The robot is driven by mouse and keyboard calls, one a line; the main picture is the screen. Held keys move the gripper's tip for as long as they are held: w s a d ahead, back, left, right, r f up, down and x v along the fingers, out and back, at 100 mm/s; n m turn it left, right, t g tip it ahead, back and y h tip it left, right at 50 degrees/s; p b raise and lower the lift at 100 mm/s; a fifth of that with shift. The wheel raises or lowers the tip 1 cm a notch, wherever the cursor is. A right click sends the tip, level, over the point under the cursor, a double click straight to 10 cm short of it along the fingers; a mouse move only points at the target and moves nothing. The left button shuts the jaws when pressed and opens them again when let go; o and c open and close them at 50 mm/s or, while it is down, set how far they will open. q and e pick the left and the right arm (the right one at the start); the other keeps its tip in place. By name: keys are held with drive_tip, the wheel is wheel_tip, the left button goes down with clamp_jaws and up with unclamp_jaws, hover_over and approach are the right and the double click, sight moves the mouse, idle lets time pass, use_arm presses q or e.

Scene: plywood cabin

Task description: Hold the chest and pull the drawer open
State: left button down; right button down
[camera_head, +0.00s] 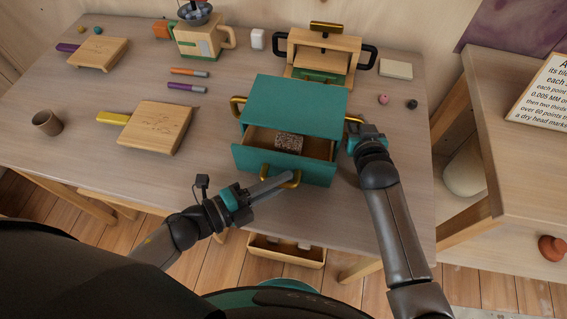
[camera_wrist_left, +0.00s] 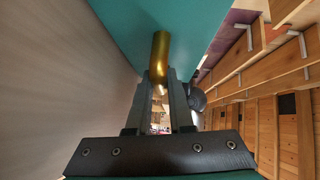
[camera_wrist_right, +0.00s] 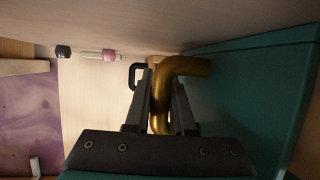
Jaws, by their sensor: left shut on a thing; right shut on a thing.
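The teal chest (camera_head: 297,103) stands on the table near its front edge, with a brass handle on each side. Its drawer (camera_head: 284,168) is pulled out toward me, and a speckled brown block (camera_head: 289,142) lies inside. My left gripper (camera_head: 284,180) is shut on the brass drawer handle (camera_head: 293,183), which also shows between the fingers in the left wrist view (camera_wrist_left: 160,55). My right gripper (camera_head: 354,127) is shut on the chest's right side handle (camera_head: 354,119). That handle shows between the fingers in the right wrist view (camera_wrist_right: 183,67).
Two cutting boards (camera_head: 158,127) (camera_head: 99,53), a brown cup (camera_head: 47,123) and two markers (camera_head: 188,72) lie to the left. A wooden press-like box (camera_head: 323,50) with dark handles stands behind the chest. A wooden tray (camera_head: 287,252) is below the table edge.

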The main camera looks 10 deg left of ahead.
use_arm(q)
drive_tip(key=s, duration=0.5)
drive_tip(key=shift+s, duration=0.2)
drive_tip(key=c, duration=0.8)
unclamp_jaws()
drive_tip(key=v, duration=1.2)
drive_tip(key=shift+w, duration=0.1)
use_arm(e)
drive_tip(key=c, duration=0.7)
unclamp_jaws()
